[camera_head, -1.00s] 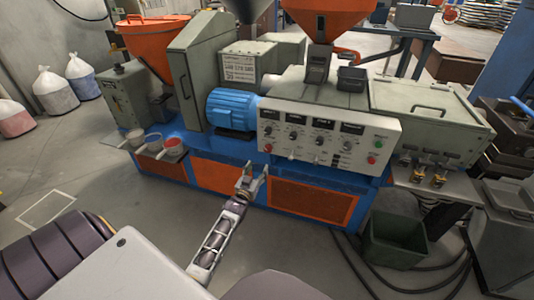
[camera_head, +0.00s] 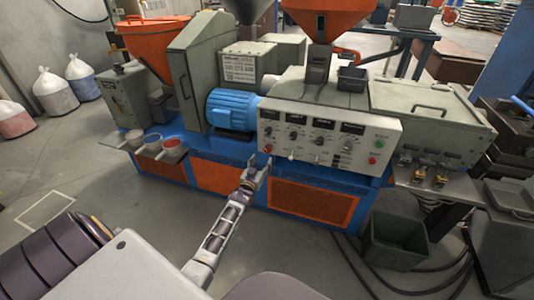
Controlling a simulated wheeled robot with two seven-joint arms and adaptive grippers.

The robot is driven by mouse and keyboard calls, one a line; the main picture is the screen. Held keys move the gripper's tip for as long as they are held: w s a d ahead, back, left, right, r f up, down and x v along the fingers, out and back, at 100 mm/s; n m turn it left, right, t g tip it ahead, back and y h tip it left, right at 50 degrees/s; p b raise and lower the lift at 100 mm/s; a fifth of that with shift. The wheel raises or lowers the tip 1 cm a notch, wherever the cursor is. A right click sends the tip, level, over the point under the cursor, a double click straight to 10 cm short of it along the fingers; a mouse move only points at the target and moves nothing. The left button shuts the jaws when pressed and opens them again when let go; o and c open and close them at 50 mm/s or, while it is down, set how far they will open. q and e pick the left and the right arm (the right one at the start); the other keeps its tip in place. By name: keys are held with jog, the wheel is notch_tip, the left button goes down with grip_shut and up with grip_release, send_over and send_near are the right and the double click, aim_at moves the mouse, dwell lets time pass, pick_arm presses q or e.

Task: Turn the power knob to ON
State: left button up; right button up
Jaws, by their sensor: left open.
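The white control panel (camera_head: 328,139) is on the front of the blue and orange machine. It carries a row of dark knobs, small displays, a few white switches and red and green buttons. Its labels are too small to read, so I cannot tell which knob is the power knob or how it is set. My left gripper (camera_head: 260,165) is open and empty, its fingers pointing up toward the panel's lower left corner. It appears apart from the panel. My right gripper is not in view.
A blue motor (camera_head: 232,109) sits left of the panel. A green bin (camera_head: 396,240) stands on the floor at the right, with dark cables nearby. An orange hopper (camera_head: 325,18) rises above the panel.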

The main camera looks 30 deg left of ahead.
aim_at(267, 151)
pick_arm(q)
jog(key=shift+b+x, duration=0.5)
jog(key=shift+x, duration=1.95)
jog(key=shift+b+x, duration=0.35)
jog(key=shift+x, duration=0.9)
jog(key=shift+w+a, duration=0.1)
jog(key=shift+w, duration=0.5)
jog(key=shift+c, duration=1.6)
jog(key=c, duration=0.7)
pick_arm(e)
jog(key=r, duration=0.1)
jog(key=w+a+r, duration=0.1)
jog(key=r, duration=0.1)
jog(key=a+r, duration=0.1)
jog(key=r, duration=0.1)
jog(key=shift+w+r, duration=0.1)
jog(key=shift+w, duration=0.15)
